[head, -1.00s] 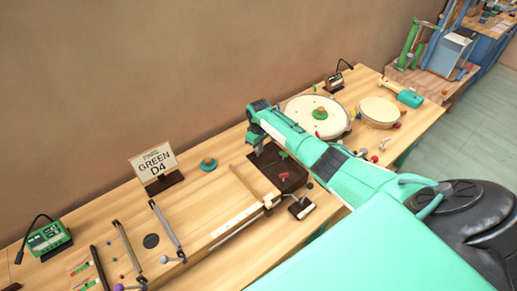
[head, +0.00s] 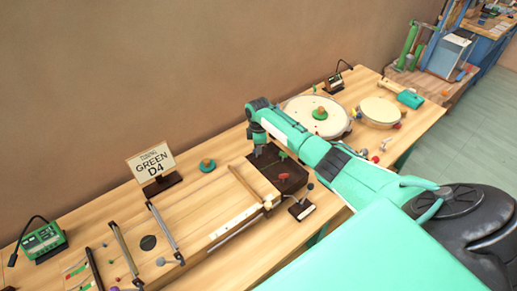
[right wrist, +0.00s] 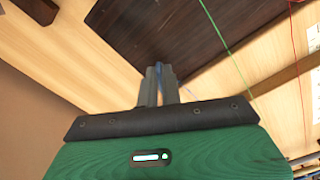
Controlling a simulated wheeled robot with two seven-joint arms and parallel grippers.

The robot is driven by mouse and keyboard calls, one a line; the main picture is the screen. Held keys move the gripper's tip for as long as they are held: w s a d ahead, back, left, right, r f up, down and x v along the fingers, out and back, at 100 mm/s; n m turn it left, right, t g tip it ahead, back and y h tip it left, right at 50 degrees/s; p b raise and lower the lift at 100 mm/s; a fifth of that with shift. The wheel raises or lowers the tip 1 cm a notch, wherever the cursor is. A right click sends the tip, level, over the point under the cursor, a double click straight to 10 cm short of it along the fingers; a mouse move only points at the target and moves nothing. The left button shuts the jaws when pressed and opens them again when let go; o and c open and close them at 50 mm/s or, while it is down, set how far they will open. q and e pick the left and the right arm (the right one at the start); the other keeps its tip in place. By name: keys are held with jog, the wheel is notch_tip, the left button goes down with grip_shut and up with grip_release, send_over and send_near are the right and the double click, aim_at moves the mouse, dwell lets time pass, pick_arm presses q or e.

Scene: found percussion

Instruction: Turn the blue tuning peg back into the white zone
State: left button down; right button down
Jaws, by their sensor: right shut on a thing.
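My right gripper (head: 259,152) is over the left back part of a dark brown peg block (head: 291,184) on the bench. In the right wrist view its fingers (right wrist: 161,78) are close together and pointing at the dark wood (right wrist: 140,35). A small bluish bit, likely the blue tuning peg (right wrist: 160,67), shows at the fingertips; the gripper is shut on it. The fingers hide most of the peg, and I cannot make out its white zone. A red peg (head: 283,177) and a green peg (head: 283,155) stand on the block nearby. My left gripper is not in view.
A wooden string board (head: 235,222) adjoins the block. A "GREEN D4" sign (head: 153,163) stands to the left, with a green tuner box (head: 43,241) beyond. Drums (head: 318,115) are to the right. In the right wrist view, a green string (right wrist: 222,38) and a red string (right wrist: 294,55) run past.

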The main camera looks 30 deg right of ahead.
jog(key=shift+n, duration=0.4)
jog(key=c, duration=1.6)
grip_release()
jog(key=shift+r+b, duration=1.6)
jog(key=shift+r, duration=5.3)
jog(key=shift+f, duration=0.1)
